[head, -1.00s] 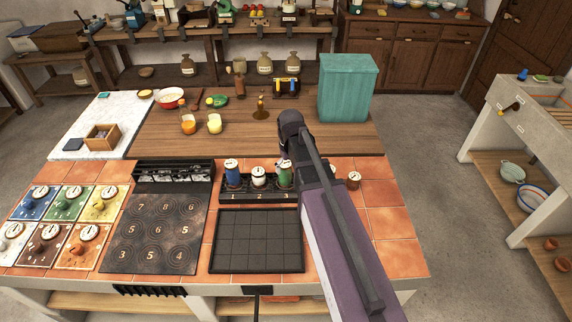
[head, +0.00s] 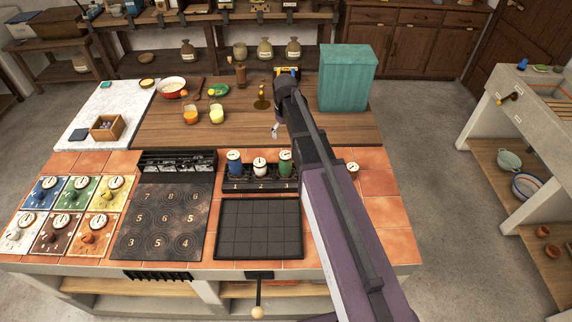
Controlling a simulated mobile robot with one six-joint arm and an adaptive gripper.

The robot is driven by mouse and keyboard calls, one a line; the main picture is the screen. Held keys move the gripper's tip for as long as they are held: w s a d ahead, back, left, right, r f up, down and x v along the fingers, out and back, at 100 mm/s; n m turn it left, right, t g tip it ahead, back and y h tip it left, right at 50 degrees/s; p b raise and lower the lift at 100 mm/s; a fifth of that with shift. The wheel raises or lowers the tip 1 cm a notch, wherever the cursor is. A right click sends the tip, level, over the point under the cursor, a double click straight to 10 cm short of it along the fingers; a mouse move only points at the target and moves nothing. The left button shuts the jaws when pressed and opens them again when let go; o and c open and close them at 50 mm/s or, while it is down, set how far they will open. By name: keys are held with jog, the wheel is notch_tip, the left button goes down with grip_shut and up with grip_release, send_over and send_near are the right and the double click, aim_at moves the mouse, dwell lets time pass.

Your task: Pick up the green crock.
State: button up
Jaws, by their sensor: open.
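The green crock (head: 286,161) has a white dial-like lid. It stands upright at the right end of a dark rack (head: 250,187), beside a white crock (head: 260,166) and a blue crock (head: 235,162). My arm passes just to its right. My gripper (head: 275,131) shows only as a small tip below the wrist, beyond the crock and over the wooden board. It is open, apart from the crock, and mostly hidden by my own arm.
A tall teal box (head: 347,78) stands at the board's back right. Orange (head: 190,115) and yellow (head: 216,115) cups stand on the board. An empty black grid tray (head: 258,229) lies in front of the rack.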

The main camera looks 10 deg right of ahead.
aim_at(285, 154)
jog(key=shift+f+b, duration=4.15)
jog(key=shift+f, duration=0.1)
jog(key=shift+f, duration=0.15)
jog(key=shift+f+b, duration=2.45)
jog(key=shift+b, duration=0.15)
jog(key=c, duration=1.2)
